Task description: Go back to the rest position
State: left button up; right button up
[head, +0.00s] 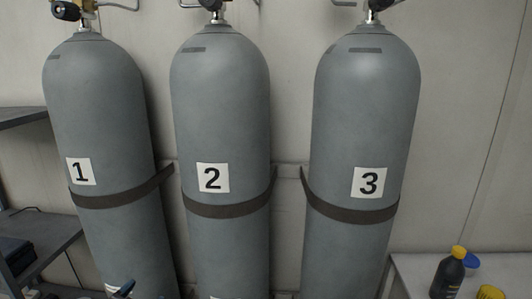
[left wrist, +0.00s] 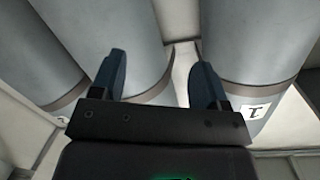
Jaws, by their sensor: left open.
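My left gripper (left wrist: 160,82) is open in the left wrist view. Its two dark blue fingers stand apart with nothing held between them. Behind the fingers are grey cylinders, and one on the right bears an upside-down 1 label (left wrist: 255,112). In the head view only a small dark blue tip, which looks like my left gripper, shows at the bottom edge in front of cylinder 1 (head: 95,120). Cylinder 2 (head: 220,120) and cylinder 3 (head: 365,120) stand beside it. My right gripper is not seen.
Dark straps (head: 225,211) hold the cylinders against the pale wall. Valves (head: 213,6) are cut off at the top edge. A dark shelf (head: 45,235) stands at left. At lower right a pale table (head: 410,270) bears a black bottle with a yellow cap (head: 449,272).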

pick_arm(q)
jog(key=s+f+n+g+y, duration=0.2)
jog(key=s+f+n+g, duration=0.2)
jog(key=s+f, duration=1.3)
jog(key=s+n, duration=0.1)
jog(key=s, duration=0.2)
jog(key=shift+s+f+n+y, duration=0.25)
jog(key=shift+s+n+y, duration=0.05)
jog(key=shift+n+y, duration=0.1)
jog(key=shift+d, duration=0.15)
jog(key=shift+c, duration=0.4)
